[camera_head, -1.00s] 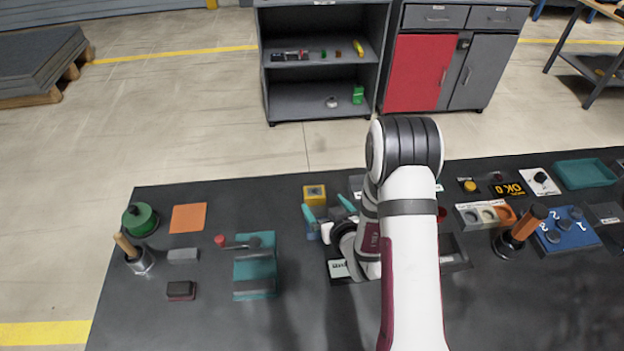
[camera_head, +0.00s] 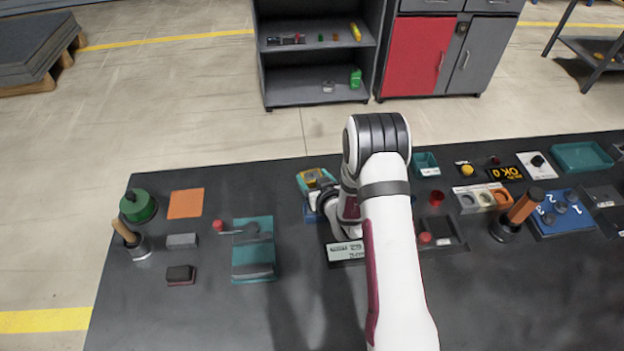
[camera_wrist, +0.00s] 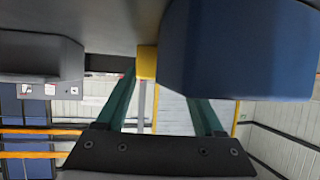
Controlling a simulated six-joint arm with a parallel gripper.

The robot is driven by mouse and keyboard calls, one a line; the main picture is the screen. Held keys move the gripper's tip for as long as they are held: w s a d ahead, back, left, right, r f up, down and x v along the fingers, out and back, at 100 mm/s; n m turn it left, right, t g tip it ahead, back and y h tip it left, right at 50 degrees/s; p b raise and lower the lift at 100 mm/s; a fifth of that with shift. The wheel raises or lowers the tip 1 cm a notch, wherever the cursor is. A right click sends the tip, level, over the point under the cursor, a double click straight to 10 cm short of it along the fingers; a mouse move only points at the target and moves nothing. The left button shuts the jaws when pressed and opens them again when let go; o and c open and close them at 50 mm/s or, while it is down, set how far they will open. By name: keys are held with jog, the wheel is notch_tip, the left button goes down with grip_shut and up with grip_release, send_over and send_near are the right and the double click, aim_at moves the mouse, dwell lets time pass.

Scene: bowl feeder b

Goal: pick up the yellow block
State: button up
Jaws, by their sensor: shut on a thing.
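The yellow block (camera_head: 308,180) stands near the back edge of the dark table, left of my arm in the head view. My gripper (camera_head: 315,177) has its teal fingers around the block, one on each side, and is shut on it. In the wrist view, the yellow block (camera_wrist: 147,62) shows between the two teal fingers of my gripper (camera_wrist: 165,85), and a large blue body hides part of this area. I cannot tell whether the block is clear of what lies under it.
A blue body (camera_wrist: 240,50) fills the upper right of the wrist view. A teal fixture with a red-knobbed lever (camera_head: 253,262) is to the left. A labelled display (camera_head: 346,252) lies in front of my gripper.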

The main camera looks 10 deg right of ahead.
grip_shut()
